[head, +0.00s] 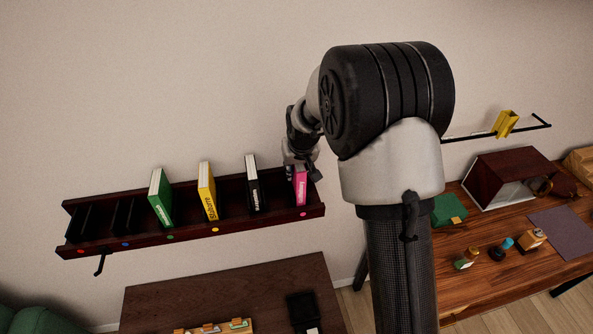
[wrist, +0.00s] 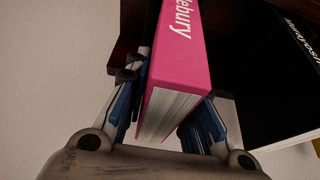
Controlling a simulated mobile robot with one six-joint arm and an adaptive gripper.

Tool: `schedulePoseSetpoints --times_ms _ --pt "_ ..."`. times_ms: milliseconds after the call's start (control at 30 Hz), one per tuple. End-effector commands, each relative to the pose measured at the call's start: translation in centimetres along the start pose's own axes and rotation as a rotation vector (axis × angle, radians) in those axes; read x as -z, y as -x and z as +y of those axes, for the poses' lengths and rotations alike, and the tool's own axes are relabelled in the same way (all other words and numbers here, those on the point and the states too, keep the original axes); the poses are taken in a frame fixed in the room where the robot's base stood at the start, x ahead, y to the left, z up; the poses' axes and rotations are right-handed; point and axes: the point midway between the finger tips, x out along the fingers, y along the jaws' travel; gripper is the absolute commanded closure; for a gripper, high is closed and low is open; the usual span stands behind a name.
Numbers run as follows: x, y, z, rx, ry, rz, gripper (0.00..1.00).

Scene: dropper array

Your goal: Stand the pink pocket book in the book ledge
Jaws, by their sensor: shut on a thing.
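The pink pocket book (head: 301,188) is upright at the right end of the dark wooden book ledge (head: 190,233), above a pink dot on its front rail. My gripper (head: 303,163) is shut on its upper part. In the wrist view the pink book (wrist: 187,65) sits between the two fingers of my gripper (wrist: 170,100), its page edges facing the camera. The ledge (wrist: 128,40) shows dark behind it. Whether the book's lower edge rests on the ledge floor is hidden.
A black book (head: 253,183) stands just left of the pink one, then a yellow book (head: 207,191) and a green book (head: 160,198). Black dividers (head: 122,216) stand at the ledge's left end, with empty slots. A brown table (head: 230,290) lies below.

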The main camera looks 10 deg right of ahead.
Motion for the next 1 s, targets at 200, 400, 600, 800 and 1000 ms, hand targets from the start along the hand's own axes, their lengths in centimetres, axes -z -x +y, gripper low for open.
schedulePoseSetpoints --times_ms 200,400,600,800,1000 --pt "0.1 0.0 0.0 0.000 0.000 0.001 0.68" --pt "0.0 0.0 0.0 0.000 0.000 0.001 0.54" --pt "0.0 0.0 0.0 0.000 0.000 0.000 0.54" --pt "0.0 0.5 0.0 0.000 0.000 0.000 0.54" --pt "0.1 3.9 0.0 0.000 0.000 0.004 0.54"
